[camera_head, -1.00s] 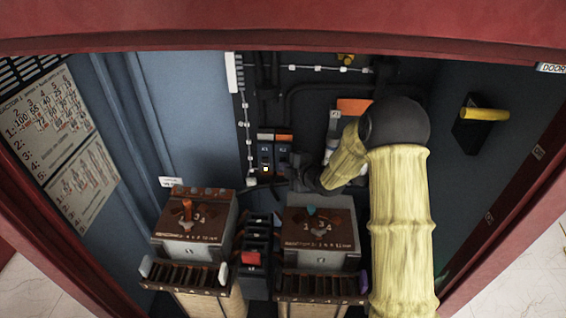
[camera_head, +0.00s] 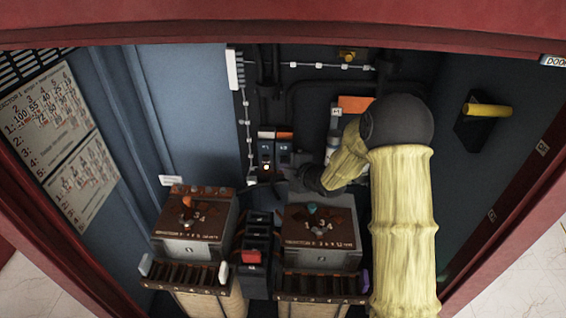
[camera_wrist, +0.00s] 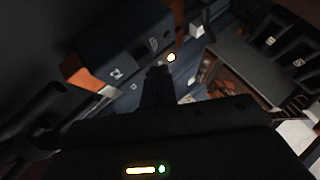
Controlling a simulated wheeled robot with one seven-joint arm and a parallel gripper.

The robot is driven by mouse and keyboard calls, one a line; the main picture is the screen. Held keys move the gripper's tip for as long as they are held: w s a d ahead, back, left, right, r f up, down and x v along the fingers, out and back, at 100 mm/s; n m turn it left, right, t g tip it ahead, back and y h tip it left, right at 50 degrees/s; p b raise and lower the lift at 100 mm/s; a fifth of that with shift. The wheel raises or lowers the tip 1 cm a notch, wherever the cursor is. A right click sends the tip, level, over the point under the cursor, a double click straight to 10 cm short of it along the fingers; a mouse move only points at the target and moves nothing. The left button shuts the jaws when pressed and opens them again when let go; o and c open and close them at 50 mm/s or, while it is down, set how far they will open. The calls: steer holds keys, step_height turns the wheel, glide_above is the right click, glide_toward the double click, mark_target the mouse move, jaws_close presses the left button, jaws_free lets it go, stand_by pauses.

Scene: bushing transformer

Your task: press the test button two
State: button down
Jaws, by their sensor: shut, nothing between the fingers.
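Two small dark switch modules sit side by side on the back wall in the head view, the left one (camera_head: 265,154) with a pale top and a lit spot, the right one (camera_head: 284,152) with an orange top. Their numbers are too small to read surely. In the wrist view a dark panel (camera_wrist: 117,73) carries a "2" mark, and a bright lamp (camera_wrist: 171,57) glows near the fingertips. My gripper (camera_wrist: 157,72) is shut and empty, close to this panel; in the head view it is dark and just below the modules. Contact with a button cannot be told.
Two brown-topped terminal boxes (camera_head: 194,222) (camera_head: 320,235) stand below, with a dark unit bearing a red switch (camera_head: 251,256) between them. A yellow-handled switch (camera_head: 487,110) is on the right wall. Red cabinet frame edges surround the opening.

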steer(key=shift+s, duration=0.2)
steer(key=s+b, duration=0.3)
steer(key=s, duration=0.2)
stand_by(0.6)
stand_by(0.5)
steer(key=s+d+r+m+g+h+p, duration=0.25)
steer(key=s+d+m+h, duration=0.35)
steer(key=s+d+m, duration=0.45)
steer(key=s+d+r+m+g+h, duration=0.1)
steer(key=s+d+m+g, duration=0.1)
steer(key=s+m, duration=0.3)
steer(key=s+d+m+g+h, duration=0.1)
steer(key=s+d+m+g, duration=0.2)
steer(key=s+m, duration=0.3)
steer(key=s+d, duration=0.1)
steer(key=s, duration=0.2)
steer(key=shift+s+d+r+p, duration=0.15)
steer(key=shift+s+r+p, duration=0.1)
steer(key=shift+r+p, duration=0.15)
